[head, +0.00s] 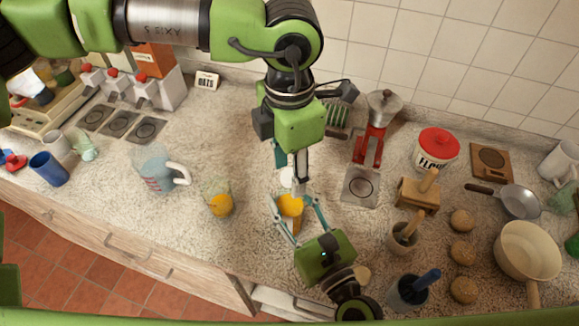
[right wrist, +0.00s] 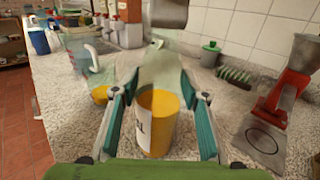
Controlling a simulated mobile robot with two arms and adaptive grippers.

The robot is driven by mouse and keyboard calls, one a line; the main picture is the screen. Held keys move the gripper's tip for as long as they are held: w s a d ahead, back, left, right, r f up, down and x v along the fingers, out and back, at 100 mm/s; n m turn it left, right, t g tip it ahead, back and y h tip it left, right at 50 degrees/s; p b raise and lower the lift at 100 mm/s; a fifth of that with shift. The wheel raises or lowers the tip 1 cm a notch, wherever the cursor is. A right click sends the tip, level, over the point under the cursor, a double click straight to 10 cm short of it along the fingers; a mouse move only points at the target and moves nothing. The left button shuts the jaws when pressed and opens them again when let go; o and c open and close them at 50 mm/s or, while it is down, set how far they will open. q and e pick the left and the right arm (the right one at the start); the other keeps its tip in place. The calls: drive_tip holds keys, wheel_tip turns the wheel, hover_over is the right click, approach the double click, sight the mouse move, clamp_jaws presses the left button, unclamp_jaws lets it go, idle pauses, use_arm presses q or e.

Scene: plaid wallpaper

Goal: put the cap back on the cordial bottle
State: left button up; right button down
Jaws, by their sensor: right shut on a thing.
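The cordial bottle (head: 290,206) stands on the counter, with orange liquid low in it and a clear upper part. In the right wrist view the bottle (right wrist: 158,125) is upright between the teal fingers, with part of a label showing. My right gripper (head: 292,203) is shut on it from the front. My left gripper (head: 290,172) points down just above the bottle's top. A small white piece (head: 287,178) shows by its fingers; I cannot tell whether it is the cap or the bottle's neck. The left fingertips are too small and overlapped to judge.
A glass of orange drink (head: 219,204) and a measuring jug (head: 155,172) stand left of the bottle. A mortar (head: 402,238), a wooden block (head: 417,196) and a pot (head: 526,250) are at right. Counter behind the glass is clear.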

use_arm(q)
drive_tip(key=shift+r, duration=0.1)
wheel_tip(320, 180, up, 12)
idle(0.5)
use_arm(e)
drive_tip(key=c, duration=1.2)
unclamp_jaws()
drive_tip(key=shift+o, duration=0.2)
drive_tip(key=v, duration=1.2)
